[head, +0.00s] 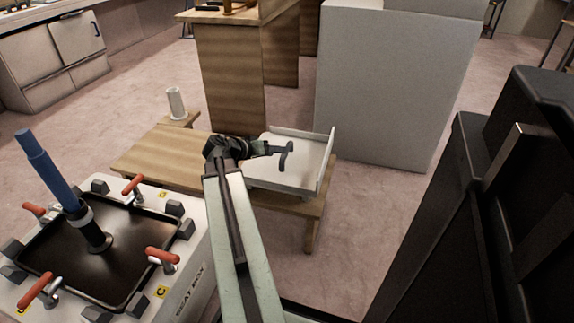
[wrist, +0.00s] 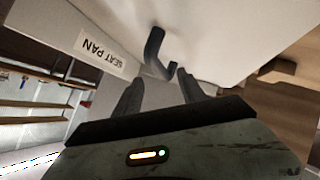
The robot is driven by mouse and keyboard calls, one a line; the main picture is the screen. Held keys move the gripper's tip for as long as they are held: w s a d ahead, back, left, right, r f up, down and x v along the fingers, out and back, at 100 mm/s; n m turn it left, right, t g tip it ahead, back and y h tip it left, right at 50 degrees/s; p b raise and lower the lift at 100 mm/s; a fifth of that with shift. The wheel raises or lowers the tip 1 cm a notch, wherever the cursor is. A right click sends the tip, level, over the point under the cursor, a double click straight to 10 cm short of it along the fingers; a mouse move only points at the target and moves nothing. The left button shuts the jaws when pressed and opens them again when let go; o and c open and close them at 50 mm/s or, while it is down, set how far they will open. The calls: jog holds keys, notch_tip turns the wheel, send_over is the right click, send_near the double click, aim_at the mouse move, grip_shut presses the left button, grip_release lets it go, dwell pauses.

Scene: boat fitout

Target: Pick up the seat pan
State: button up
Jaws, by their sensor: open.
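The seat pan (head: 300,165) is a shallow white tray with raised edges, lying on a low wooden bench. In the wrist view its pale surface (wrist: 210,35) fills the upper part, beside a "SEAT PAN" label (wrist: 102,53). A dark bent handle (wrist: 154,48) stands out from the pan. It seems to show in the head view (head: 288,155) too. My gripper (head: 270,149) is over the pan, close to the handle. In the wrist view my gripper (wrist: 158,86) is open, with the handle at or just beyond its fingertips. I cannot tell whether they touch.
The wooden bench (head: 160,155) extends left of the pan, with a white cylinder (head: 176,103) behind it. A seat box (head: 185,285) with red-handled clamps and a blue upright tool (head: 47,170) stands at front left. A large grey block (head: 385,90) stands behind right. Floor right of the bench is clear.

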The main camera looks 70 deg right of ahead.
jog(key=b+x, duration=0.2)
jog(key=x, duration=0.3)
jog(key=shift+d, duration=0.1)
jog(key=shift+r, duration=0.1)
grip_shut()
dwell(1.1)
